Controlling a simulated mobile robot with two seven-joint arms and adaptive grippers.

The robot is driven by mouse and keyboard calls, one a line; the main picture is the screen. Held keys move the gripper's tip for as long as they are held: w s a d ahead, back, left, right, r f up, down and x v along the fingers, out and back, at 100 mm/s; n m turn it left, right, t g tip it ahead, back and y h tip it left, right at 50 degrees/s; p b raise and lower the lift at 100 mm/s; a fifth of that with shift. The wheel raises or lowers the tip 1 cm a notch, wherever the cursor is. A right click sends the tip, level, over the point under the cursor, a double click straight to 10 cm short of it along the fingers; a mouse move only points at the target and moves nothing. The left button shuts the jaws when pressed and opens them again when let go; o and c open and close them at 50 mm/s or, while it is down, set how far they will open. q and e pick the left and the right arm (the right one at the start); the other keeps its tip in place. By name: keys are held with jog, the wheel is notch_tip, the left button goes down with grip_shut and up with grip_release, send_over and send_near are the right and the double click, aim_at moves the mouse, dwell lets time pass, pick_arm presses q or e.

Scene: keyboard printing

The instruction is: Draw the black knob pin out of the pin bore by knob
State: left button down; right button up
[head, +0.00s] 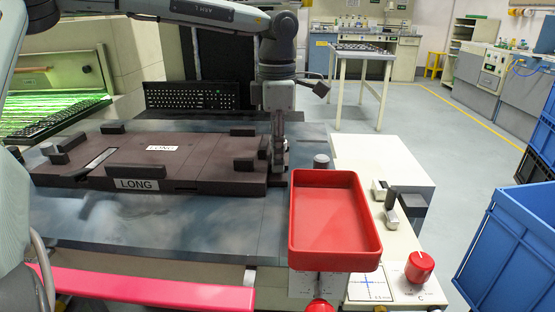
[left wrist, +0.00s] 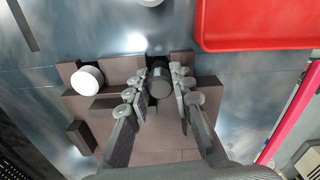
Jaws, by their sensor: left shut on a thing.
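The black knob pin (left wrist: 160,82) shows in the left wrist view as a dark round knob between my left gripper's fingers (left wrist: 160,90). The fingers are closed in on both its sides. In the head view my left gripper (head: 278,150) points straight down at the right end of the brown fixture (head: 228,178), and its fingers hide most of the knob there. The knob sits at a dark gap in the fixture's end (left wrist: 132,157). The pin bore and the pin's shank are hidden, so I cannot tell how deep the pin sits. My right gripper is not in view.
A pale round knob (left wrist: 87,80) stands beside the gripper. A grey cylinder (head: 321,161) stands right of the fixture. A red tray (head: 335,262) lies close at the front right. A black keyboard (head: 190,96) is behind. The table's front left is clear.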

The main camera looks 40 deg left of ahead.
pick_arm(q)
jog(key=shift+r+p, duration=1.05)
jog(key=shift+r, duration=1)
notch_tip(320, 180, up, 2)
jog(key=shift+p, duration=0.65)
jog(key=shift+r, duration=1)
